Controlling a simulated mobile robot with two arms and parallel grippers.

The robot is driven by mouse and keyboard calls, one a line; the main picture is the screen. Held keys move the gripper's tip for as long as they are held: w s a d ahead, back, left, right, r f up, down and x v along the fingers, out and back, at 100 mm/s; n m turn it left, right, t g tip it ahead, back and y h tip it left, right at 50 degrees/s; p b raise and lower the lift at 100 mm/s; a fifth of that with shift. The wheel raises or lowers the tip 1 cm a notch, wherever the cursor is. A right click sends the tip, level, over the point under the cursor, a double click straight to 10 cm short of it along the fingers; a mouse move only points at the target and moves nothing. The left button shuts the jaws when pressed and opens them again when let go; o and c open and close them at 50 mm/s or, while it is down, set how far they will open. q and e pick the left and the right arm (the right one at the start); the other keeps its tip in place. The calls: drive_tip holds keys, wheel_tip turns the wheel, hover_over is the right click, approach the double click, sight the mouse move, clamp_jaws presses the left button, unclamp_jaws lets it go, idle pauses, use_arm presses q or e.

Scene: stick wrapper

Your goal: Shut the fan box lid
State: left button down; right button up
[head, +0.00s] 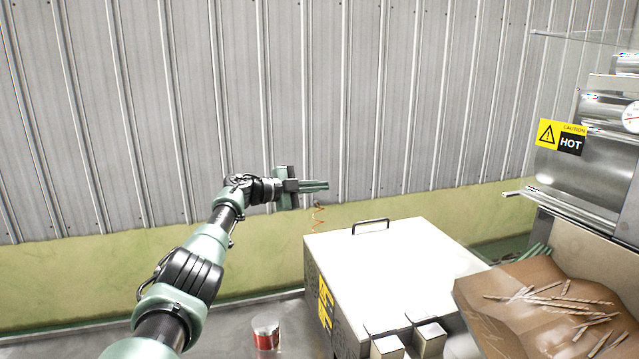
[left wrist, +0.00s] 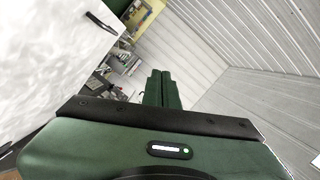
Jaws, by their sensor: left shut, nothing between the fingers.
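The fan box (head: 335,305) is a pale box with yellow markings on its dark left side. Its white lid (head: 400,265) lies flat across the top, with no gap that I can make out. A dark handle (head: 370,225) stands at the lid's far left edge. My left gripper (head: 327,185) is shut and empty, above and behind the handle, apart from the lid. In the left wrist view the closed fingers (left wrist: 162,88) point away, with the white lid (left wrist: 45,60) and its handle (left wrist: 101,22) to their left. My right gripper is not in view.
A brown tray (head: 530,280) with several sticks lies right of the box. A steel machine with a HOT sign (head: 561,137) stands at the right. A red and white can (head: 266,332) is at front left. A corrugated wall (head: 250,90) closes the back.

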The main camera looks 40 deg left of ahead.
use_arm(q)
drive_tip(key=shift+f, duration=0.1)
idle(0.3)
drive_tip(key=s+a+r+b, duration=0.1)
drive_tip(key=s+a+r, duration=0.4)
drive_tip(key=s, duration=0.3)
drive_tip(key=shift+s+r, duration=0.15)
drive_tip(key=shift+r, duration=0.55)
